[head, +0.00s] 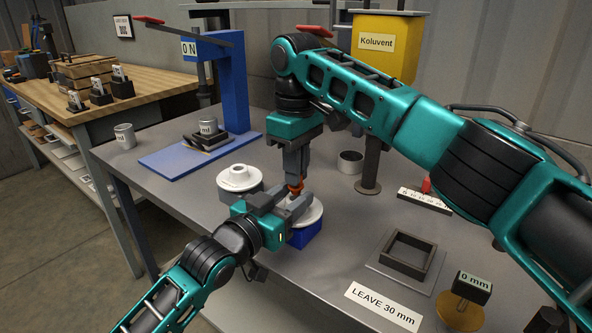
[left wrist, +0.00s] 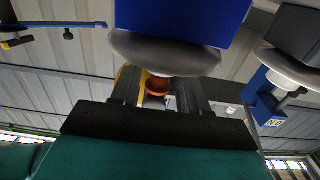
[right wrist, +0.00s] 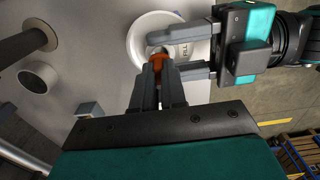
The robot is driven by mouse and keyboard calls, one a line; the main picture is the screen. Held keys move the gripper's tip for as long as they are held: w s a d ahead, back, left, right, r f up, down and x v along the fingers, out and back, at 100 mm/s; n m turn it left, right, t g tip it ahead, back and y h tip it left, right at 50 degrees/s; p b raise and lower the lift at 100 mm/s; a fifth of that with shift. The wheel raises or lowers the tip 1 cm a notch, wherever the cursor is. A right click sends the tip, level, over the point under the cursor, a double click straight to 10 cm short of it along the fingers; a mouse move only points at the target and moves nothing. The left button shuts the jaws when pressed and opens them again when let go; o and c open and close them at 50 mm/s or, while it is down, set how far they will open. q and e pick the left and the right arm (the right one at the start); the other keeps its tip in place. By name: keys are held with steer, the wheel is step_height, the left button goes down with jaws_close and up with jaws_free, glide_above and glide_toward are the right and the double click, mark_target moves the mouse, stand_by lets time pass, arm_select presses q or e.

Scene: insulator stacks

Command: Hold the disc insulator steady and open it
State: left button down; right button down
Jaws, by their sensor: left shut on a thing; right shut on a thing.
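The disc insulator (head: 314,214) is a white disc on a blue block (head: 303,238). My left gripper (head: 288,203) reaches in from the left and is shut on its upper part. In the left wrist view the grey underside of the disc (left wrist: 165,55) shows beyond the fingers. My right gripper (head: 295,185) points down from above and is shut on an orange-brown piece (right wrist: 157,56) at the disc's centre. In the right wrist view the left fingers lie close beside that piece. The fingers hide much of the insulator's centre.
A second white disc (head: 239,177) stands just behind, to the left. A blue press (head: 215,80) holds a small can at the back. A square dark frame (head: 408,258), a "LEAVE 30 mm" label (head: 384,306) and a "0 mm" block (head: 473,288) are at the right.

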steer(key=shift+r, duration=0.1)
steer(key=shift+r, duration=1.95)
arm_select(q)
steer(key=shift+c, duration=2.4)
jaws_free()
steer(key=shift+s, duration=0.1)
steer(key=p+v, duration=0.2)
steer(key=v, duration=1)
arm_select(e)
steer(key=shift+r, duration=0.9)
